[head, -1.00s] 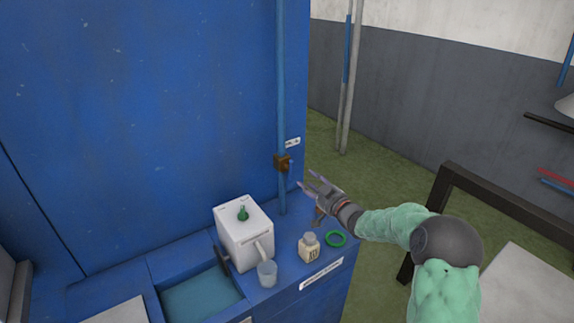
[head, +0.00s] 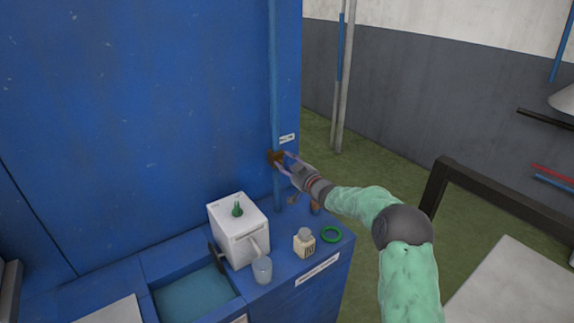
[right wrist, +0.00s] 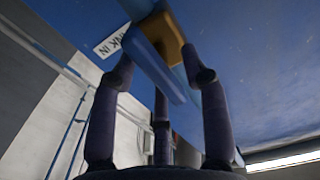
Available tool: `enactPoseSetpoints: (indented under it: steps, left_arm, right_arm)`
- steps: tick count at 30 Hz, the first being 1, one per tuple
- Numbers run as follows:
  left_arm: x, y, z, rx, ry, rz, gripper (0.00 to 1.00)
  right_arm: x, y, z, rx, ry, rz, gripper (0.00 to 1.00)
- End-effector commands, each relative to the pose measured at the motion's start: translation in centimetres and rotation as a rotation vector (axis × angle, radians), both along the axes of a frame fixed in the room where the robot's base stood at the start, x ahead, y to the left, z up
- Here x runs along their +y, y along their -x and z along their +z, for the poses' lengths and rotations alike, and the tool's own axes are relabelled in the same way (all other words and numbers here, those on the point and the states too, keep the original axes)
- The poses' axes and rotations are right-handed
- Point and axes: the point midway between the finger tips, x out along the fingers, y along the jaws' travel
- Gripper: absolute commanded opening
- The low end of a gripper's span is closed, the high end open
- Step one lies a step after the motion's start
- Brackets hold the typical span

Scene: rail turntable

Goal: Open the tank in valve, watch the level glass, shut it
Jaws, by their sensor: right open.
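The tank in valve (head: 274,157) is a small brass-brown body on the vertical blue pipe (head: 273,70) against the blue cabinet. Its TANK IN label (head: 289,138) is beside it and shows partly in the right wrist view (right wrist: 111,42). My right gripper (head: 282,161) is open with its fingertips at the valve. In the right wrist view the brass body (right wrist: 166,36) and a blue handle bar (right wrist: 155,68) lie between the spread fingers; I cannot tell whether they touch. I cannot make out a level glass for certain. My left gripper is out of view.
Below, the blue counter holds a white box (head: 238,230) with a green top piece, a clear cup (head: 262,270), a small labelled bottle (head: 304,243) and a green ring (head: 331,234). A sunken basin (head: 195,295) lies left. A dark frame (head: 433,190) stands at right.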

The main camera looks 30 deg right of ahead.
Motion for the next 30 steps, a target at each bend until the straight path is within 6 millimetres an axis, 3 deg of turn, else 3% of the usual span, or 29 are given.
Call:
enactPoseSetpoints:
  steps: [2, 3, 7, 8, 17, 30]
  left_arm:
    - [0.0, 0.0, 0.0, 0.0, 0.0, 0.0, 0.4]
    - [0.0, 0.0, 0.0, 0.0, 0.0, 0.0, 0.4]
    - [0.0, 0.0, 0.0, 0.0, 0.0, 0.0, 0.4]
    - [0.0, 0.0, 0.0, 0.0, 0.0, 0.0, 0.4]
    - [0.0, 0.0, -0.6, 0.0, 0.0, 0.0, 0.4]
    - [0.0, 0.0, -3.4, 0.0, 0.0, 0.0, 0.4]
  right_arm:
    - [0.0, 0.0, 0.0, 0.0, 0.0, 0.0, 0.46]
    - [0.0, 0.0, 0.0, 0.0, 0.0, 0.0, 0.4]
    - [0.0, 0.0, 0.0, 0.0, 0.0, 0.0, 0.04]
    - [0.0, 0.0, 0.0, 0.0, 0.0, 0.0, 0.0]
    - [0.0, 0.0, -0.1, -0.005, 0.054, 0.0, 0.0]
    - [0.4, 0.0, 0.0, -0.035, 0.433, 0.001, 0.0]
